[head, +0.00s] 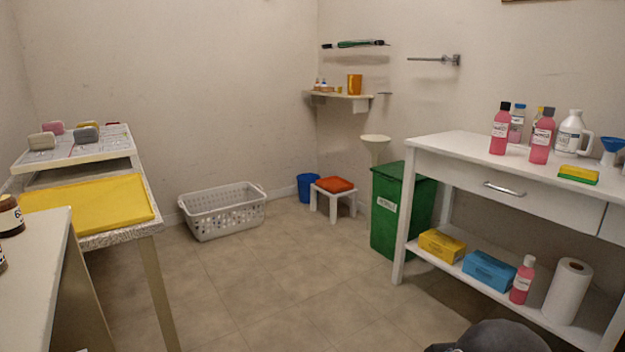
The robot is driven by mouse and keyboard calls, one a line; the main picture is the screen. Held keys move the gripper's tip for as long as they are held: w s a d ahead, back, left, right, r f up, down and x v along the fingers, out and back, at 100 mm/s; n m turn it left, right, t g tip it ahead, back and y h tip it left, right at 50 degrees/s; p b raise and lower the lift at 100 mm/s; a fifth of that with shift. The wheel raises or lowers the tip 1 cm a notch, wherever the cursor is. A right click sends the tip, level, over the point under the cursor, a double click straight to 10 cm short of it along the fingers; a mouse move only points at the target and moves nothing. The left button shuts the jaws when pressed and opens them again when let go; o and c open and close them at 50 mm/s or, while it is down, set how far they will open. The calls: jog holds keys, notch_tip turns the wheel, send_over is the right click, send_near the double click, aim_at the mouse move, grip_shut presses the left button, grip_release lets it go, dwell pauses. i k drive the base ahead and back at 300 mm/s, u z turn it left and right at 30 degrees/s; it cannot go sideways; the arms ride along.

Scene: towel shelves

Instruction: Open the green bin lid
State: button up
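The green bin (392,222) stands on the floor right of the room's middle, beside the left end of the white table. Its green lid (405,171) lies on top and looks closed. A white label is on its front. The table's left leg hides part of the bin's right side. My gripper is not clearly visible. A dark rounded part at the bottom edge looks like part of my own arm, well in front of the bin.
The white table (520,180) with bottles and a lower shelf stands at the right. A white laundry basket (222,212), a blue bucket (306,188) and a small stool (334,201) are by the back walls. A counter with a yellow towel (88,205) is at left. The middle floor is clear.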

aim_at(395, 171)
jog(key=u, duration=0.5)
jog(key=i, duration=3.35)
jog(key=z, duration=2.35)
